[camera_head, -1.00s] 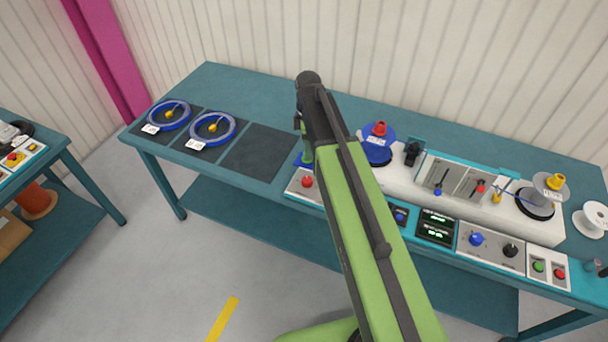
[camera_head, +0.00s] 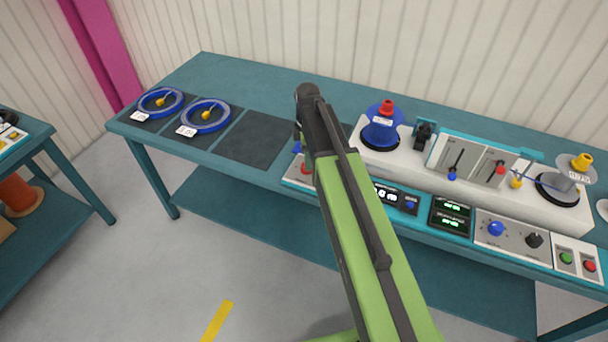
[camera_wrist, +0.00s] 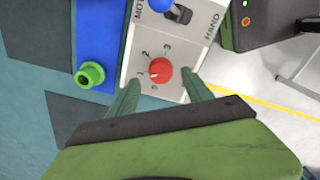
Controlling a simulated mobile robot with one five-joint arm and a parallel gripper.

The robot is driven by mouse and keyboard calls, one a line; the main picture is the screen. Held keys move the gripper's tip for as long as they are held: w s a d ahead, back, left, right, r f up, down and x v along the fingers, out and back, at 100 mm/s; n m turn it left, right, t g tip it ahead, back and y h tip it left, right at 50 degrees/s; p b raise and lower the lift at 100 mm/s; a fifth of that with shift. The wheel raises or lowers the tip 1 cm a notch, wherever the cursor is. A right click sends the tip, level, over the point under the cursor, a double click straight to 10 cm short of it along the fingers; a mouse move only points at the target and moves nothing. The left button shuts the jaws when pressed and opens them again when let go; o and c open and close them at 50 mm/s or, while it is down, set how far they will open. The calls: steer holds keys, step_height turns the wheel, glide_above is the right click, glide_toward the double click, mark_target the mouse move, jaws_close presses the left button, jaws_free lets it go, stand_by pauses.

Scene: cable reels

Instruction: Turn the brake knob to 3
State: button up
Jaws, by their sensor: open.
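A red round knob (camera_wrist: 160,70) sits on a light panel with a small dial scale around it in the wrist view. Its pale pointer mark appears to face left, near the 1. The head view shows it as a red spot (camera_head: 306,168), partly hidden by my arm. No brake label is legible. My gripper (camera_wrist: 160,81) is open, with one finger on each side of the knob's lower part in the picture. Whether the fingers touch it I cannot tell. In the head view my gripper (camera_head: 300,140) is mostly hidden at the bench's front edge.
Beside the panel is a blue block (camera_wrist: 88,35) with a green ring-shaped part (camera_wrist: 90,75). A blue toggle (camera_wrist: 178,13) stands above the knob near a HAND label. A blue reel (camera_head: 381,130) and more knobs lie right. The dark mat (camera_head: 255,139) is empty.

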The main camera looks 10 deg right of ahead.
step_height(320, 180, down, 4)
steer(key=shift+r+b, duration=0.1)
steer(key=shift+b, duration=1)
steer(key=shift+r, duration=0.1)
steer(key=shift+c, duration=0.2)
